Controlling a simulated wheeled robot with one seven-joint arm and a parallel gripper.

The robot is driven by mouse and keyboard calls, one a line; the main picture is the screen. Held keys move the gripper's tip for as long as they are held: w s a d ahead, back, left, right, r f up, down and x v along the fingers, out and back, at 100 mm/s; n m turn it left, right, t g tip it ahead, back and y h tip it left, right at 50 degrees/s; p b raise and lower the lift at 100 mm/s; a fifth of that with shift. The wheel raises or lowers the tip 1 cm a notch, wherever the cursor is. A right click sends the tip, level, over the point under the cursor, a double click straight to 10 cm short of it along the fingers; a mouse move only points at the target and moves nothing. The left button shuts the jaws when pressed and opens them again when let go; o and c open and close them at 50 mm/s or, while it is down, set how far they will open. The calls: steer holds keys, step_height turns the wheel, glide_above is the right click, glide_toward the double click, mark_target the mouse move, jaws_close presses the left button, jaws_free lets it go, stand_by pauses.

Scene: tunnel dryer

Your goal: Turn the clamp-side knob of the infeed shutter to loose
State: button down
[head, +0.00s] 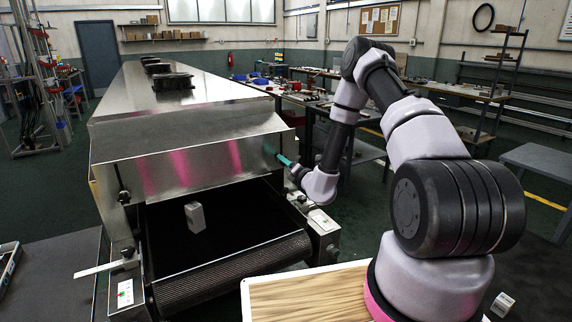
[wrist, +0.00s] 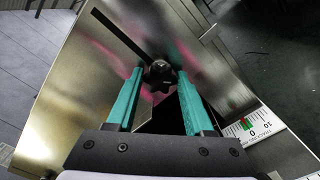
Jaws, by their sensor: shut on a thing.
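The infeed shutter (head: 190,165) is a shiny metal plate across the dryer mouth; it also fills much of the wrist view (wrist: 90,70). A black lobed knob (wrist: 159,76) sits at its right end, by a dark slot. My gripper (wrist: 160,73) has its teal fingers closed on either side of this knob, gripping it. In the head view my gripper (head: 282,160) reaches the shutter's right end, and the knob there is hidden. Another dark knob (head: 124,197) shows at the shutter's left end. I see no label telling which is the clamp side.
A pale block (head: 195,217) stands on the dark mesh belt (head: 235,262) below the shutter. A wood-topped surface (head: 310,296) is in front. Benches (head: 300,95) stand behind my arm.

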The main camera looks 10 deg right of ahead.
steer(key=shift+f+n, duration=0.1)
steer(key=shift+n, duration=0.5)
steer(key=shift+c, duration=1.4)
jaws_free()
steer(key=v, duration=1.1)
steer(key=shift+w, duration=0.1)
